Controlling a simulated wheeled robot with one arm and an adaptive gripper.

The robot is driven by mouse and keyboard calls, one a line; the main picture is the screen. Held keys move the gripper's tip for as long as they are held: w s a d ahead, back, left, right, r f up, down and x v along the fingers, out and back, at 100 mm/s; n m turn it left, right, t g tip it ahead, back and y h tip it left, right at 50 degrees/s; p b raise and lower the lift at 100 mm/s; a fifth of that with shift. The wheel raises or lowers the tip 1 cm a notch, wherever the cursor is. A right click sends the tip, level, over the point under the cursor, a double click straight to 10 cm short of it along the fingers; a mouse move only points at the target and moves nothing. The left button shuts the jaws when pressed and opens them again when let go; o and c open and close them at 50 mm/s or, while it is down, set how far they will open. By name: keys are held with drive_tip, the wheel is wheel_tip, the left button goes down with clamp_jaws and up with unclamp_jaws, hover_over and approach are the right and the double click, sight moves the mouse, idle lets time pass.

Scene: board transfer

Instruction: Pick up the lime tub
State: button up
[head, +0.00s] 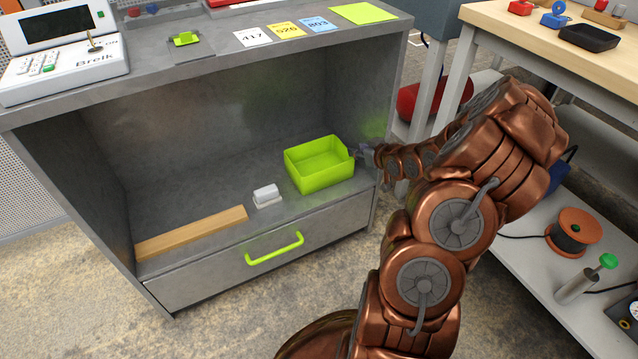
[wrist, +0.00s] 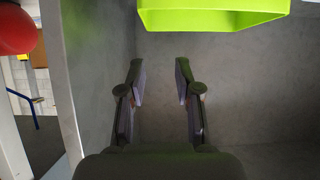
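The lime tub (head: 319,164) is an open rectangular box standing upright on the shelf of the grey cabinet, near its right end. My gripper (head: 362,151) is at the tub's right side in the head view, and I cannot tell there whether it touches. In the wrist view the tub (wrist: 212,17) shows at the top edge, partly cut off. In the wrist view my gripper (wrist: 160,75) has its two fingers apart with nothing between them, and the tub lies beyond the fingertips.
The cabinet's right side wall (wrist: 95,60) stands close beside my gripper. A small white block (head: 267,196) and a wooden strip (head: 192,233) lie on the shelf to the tub's left. The drawer with a lime handle (head: 274,248) is below. A workbench (head: 560,45) stands at the right.

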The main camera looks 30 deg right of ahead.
wheel_tip(320, 180, down, 4)
drive_tip(key=d+t+b, duration=0.1)
drive_tip(key=d+b, duration=0.1)
drive_tip(key=shift+d+b+x, duration=0.2)
drive_tip(key=shift+b+x, duration=0.6)
drive_tip(key=shift+x, duration=1.95)
drive_tip(key=shift+d+b+x, duration=0.2)
drive_tip(key=shift+b+x, duration=0.6)
drive_tip(key=shift+x, duration=1.95)
drive_tip(key=shift+r, duration=0.1)
drive_tip(key=shift+c, duration=0.3)
clamp_jaws()
